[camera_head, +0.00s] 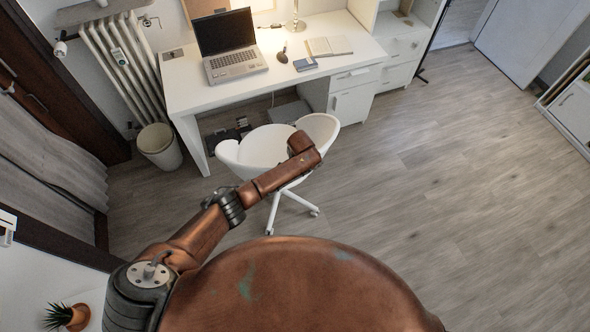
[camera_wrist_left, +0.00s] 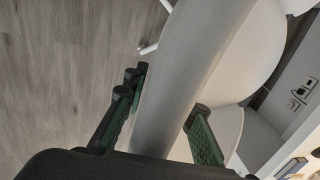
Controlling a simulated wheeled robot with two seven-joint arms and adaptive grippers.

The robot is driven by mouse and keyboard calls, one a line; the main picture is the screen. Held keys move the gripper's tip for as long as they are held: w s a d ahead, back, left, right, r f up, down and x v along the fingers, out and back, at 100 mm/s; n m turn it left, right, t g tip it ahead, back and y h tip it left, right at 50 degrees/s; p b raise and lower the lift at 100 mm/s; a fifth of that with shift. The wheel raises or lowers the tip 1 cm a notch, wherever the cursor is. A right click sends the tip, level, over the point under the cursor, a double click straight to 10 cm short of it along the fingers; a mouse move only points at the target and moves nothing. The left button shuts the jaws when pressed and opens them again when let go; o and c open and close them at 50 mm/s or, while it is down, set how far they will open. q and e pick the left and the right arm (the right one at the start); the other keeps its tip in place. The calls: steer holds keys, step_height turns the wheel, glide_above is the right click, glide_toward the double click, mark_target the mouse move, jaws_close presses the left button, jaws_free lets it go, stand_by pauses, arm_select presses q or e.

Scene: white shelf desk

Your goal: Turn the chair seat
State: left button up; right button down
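The white swivel chair (camera_head: 258,148) stands in front of the desk, with its rounded shell and star base showing. My left arm reaches across it from the lower left. The wrist ends at the right part of the shell, and its fingers are hidden in the head view. In the left wrist view my left gripper (camera_wrist_left: 162,100) is open, with its dark green fingers on either side of a pale rim of the chair (camera_wrist_left: 195,60). A narrow gap shows beside the left finger; contact at the right finger cannot be told. My right gripper is not in view.
The white desk (camera_head: 205,98) carries a laptop (camera_head: 235,62), a mouse, notebooks and a lamp base. A waste bin (camera_head: 159,147) stands left of the desk beside a radiator (camera_head: 125,65). A drawer unit (camera_head: 352,98) is at its right. The wooden floor right of the chair is clear.

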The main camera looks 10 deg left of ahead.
arm_select(q)
steer(key=shift+o, duration=1.1)
steer(key=shift+a, duration=0.1)
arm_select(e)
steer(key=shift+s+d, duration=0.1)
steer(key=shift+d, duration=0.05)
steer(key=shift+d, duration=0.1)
arm_select(q)
steer(key=shift+w+r, duration=0.1)
steer(key=shift+r, duration=0.05)
steer(key=r, duration=0.4)
steer(key=s+r, duration=0.1)
steer(key=r, duration=0.2)
steer(key=d+r, duration=0.1)
steer(key=r, duration=0.3)
steer(key=shift+s+r, duration=0.3)
steer(key=shift+s, duration=0.1)
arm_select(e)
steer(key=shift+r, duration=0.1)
